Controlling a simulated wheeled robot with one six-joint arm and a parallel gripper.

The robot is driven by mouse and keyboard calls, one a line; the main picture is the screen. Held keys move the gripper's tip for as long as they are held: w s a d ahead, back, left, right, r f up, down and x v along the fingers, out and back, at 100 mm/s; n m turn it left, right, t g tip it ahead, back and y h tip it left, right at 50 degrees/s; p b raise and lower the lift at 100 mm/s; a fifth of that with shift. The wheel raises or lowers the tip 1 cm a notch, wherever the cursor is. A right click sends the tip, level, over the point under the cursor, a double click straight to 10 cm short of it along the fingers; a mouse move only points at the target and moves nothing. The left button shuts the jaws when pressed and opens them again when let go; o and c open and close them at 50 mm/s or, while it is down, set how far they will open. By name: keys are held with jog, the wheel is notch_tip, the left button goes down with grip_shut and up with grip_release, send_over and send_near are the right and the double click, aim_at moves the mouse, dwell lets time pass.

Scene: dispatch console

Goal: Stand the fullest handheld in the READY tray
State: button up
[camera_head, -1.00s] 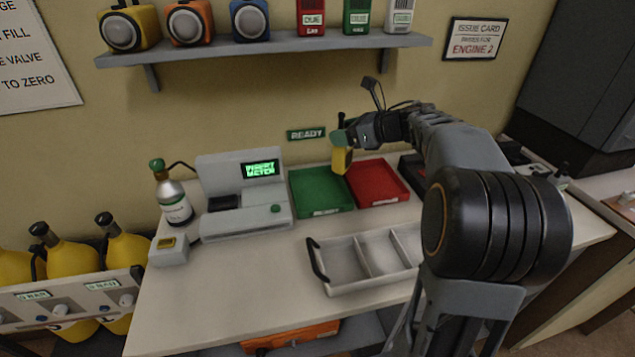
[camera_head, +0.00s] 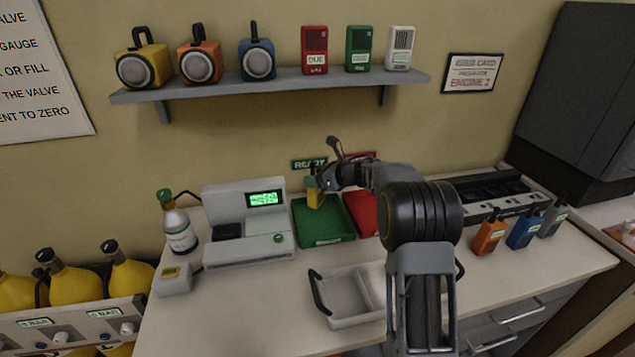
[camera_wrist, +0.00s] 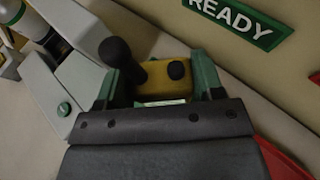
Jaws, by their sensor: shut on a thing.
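My gripper (camera_head: 318,184) is shut on a yellow handheld (camera_head: 314,198) with a black antenna, held roughly upright over the green tray (camera_head: 326,238) under the READY sign (camera_head: 309,163). I cannot tell whether its base touches the tray floor. In the wrist view the yellow handheld (camera_wrist: 168,78) sits between the green fingers of my gripper (camera_wrist: 165,82), its antenna and knob facing the camera. Orange (camera_head: 488,235), blue (camera_head: 524,231) and grey (camera_head: 552,219) handhelds stand on the counter at the right.
A red tray (camera_head: 362,212) adjoins the green tray on the right, partly hidden by my arm. A grey tester with a lit screen (camera_head: 250,222) stands close on the left. A white divided tray (camera_head: 345,322) lies in front. A charger rack (camera_head: 505,205) is behind the handhelds.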

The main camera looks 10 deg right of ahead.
jog(key=shift+f, duration=1.1)
jog(key=shift+f, duration=0.25)
jog(key=o, duration=1.1)
jog(key=shift+r, duration=0.1)
